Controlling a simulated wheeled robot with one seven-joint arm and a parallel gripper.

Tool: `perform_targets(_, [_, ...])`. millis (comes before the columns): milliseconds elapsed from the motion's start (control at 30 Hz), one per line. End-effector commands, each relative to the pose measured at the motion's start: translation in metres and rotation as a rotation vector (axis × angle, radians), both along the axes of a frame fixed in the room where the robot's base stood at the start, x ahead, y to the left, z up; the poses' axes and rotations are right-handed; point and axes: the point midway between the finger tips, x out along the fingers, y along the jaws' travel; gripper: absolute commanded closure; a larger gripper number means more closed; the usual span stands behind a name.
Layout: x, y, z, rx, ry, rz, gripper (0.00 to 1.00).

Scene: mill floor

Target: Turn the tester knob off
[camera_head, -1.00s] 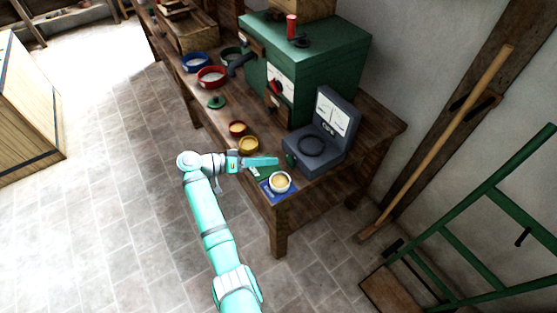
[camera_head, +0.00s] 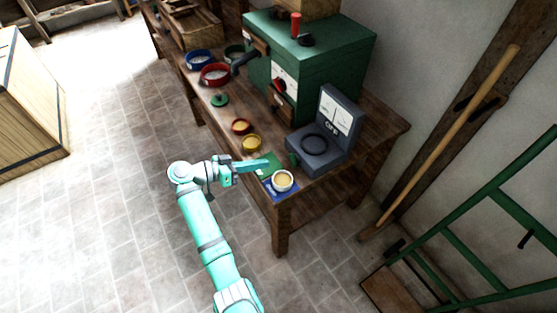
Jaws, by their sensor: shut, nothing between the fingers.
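The tester appears to be the grey device (camera_head: 316,160) with a round dark ring on its base and an upright panel (camera_head: 337,115) with white dials. A small dark green knob (camera_head: 293,159) is at its front left edge. Small light lettering shows below the dials; it looks like "OFF", but is too small to be sure. My gripper (camera_head: 266,163) is shut and empty, to the left of the knob and apart from it, over the table's front edge. The knob's exact turn cannot be told.
A cup of yellow stuff (camera_head: 282,181) stands on a blue mat (camera_head: 270,190) just below my gripper. A green machine (camera_head: 340,55) with a red-handled control (camera_head: 278,86) is behind. Open floor lies left.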

Motion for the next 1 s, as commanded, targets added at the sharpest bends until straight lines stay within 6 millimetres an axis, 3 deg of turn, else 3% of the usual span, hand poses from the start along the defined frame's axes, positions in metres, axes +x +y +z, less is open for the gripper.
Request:
perform_targets(200, [-0.027, -0.011, 0.002, 0.217, -0.419, 0.018, 1.0])
perform_targets(500, [-0.061, -0.032, 0.027, 0.528, -0.898, 0.028, 1.0])
perform_targets(767, [-0.071, -0.042, 0.039, 0.64, -1.05, 0.027, 1.0])
perform_targets(1000, [-0.051, -0.062, 0.034, 0.639, -1.05, 0.023, 1.0])
